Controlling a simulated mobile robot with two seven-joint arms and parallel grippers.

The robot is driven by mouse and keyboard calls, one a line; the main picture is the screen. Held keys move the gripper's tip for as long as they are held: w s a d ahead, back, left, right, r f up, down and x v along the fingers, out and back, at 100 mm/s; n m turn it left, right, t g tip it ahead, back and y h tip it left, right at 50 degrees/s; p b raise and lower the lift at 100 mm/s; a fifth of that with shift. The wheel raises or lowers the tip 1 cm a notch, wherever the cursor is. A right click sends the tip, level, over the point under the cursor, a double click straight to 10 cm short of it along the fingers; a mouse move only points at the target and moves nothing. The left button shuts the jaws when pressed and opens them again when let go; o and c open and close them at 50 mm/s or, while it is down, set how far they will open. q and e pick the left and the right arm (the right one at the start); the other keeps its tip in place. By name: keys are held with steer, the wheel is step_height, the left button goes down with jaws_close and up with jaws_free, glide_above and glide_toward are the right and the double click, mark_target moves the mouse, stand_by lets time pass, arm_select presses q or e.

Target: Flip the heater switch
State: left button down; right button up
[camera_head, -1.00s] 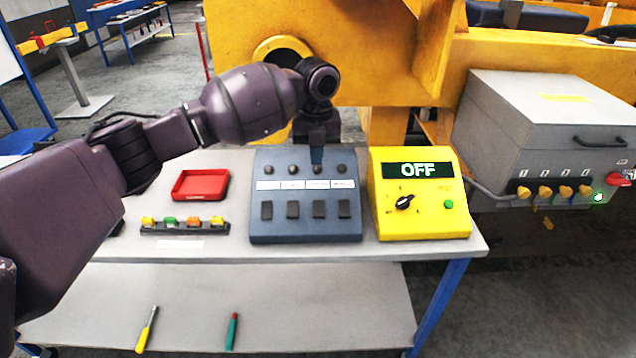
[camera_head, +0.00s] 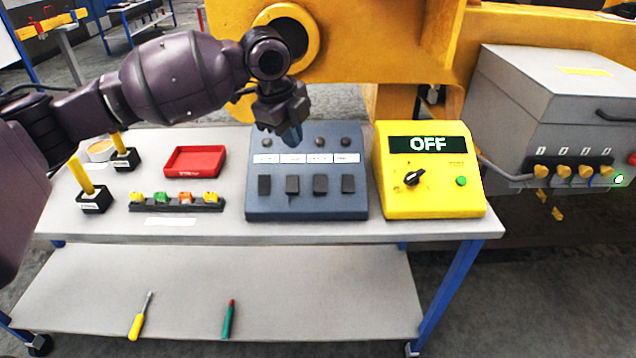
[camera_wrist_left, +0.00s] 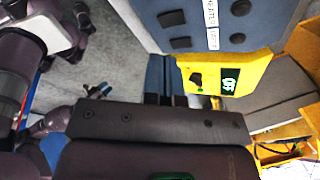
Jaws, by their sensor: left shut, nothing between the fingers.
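The blue-grey switch panel (camera_head: 306,203) stands mid-table in the head view. It has a row of dark rocker switches (camera_head: 292,186), white labels (camera_head: 293,158) above them and round dark lamps or buttons at the top. My left gripper (camera_head: 291,136) is shut and empty, pointing down over the panel's upper left part, hiding some round parts. Its fingers (camera_wrist_left: 165,80) also show in the left wrist view, beside the panel (camera_wrist_left: 190,25). What looks like my right gripper (camera_wrist_left: 97,90) shows small there.
A yellow control box (camera_head: 435,203) reading OFF, with a black knob and green button, stands right of the panel. A red tray (camera_head: 195,162), a strip of coloured blocks (camera_head: 176,207) and yellow posts (camera_head: 86,180) stand left. A grey cabinet (camera_head: 515,90) is at right.

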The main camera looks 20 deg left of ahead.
mark_target(322, 190)
arm_select(q)
steer(key=shift+s+d+r+n+h, duration=0.2)
steer(key=shift+d+n, duration=0.2)
steer(key=shift+n, duration=0.85)
steer(key=shift+s+d+r+n+h, duration=0.15)
steer(key=shift+d+n, duration=0.3)
steer(key=shift+n, duration=0.75)
steer(key=shift+s+d+r+n+h, duration=0.1)
steer(key=shift+s+d+n+h, duration=0.25)
steer(key=shift+n, duration=0.9)
arm_select(e)
steer(key=shift+s+f, duration=0.1)
steer(key=shift+s, duration=0.2)
arm_select(q)
steer(key=shift+w, duration=0.1)
steer(key=shift+f, duration=0.15)
arm_select(e)
steer(key=shift+w, duration=0.1)
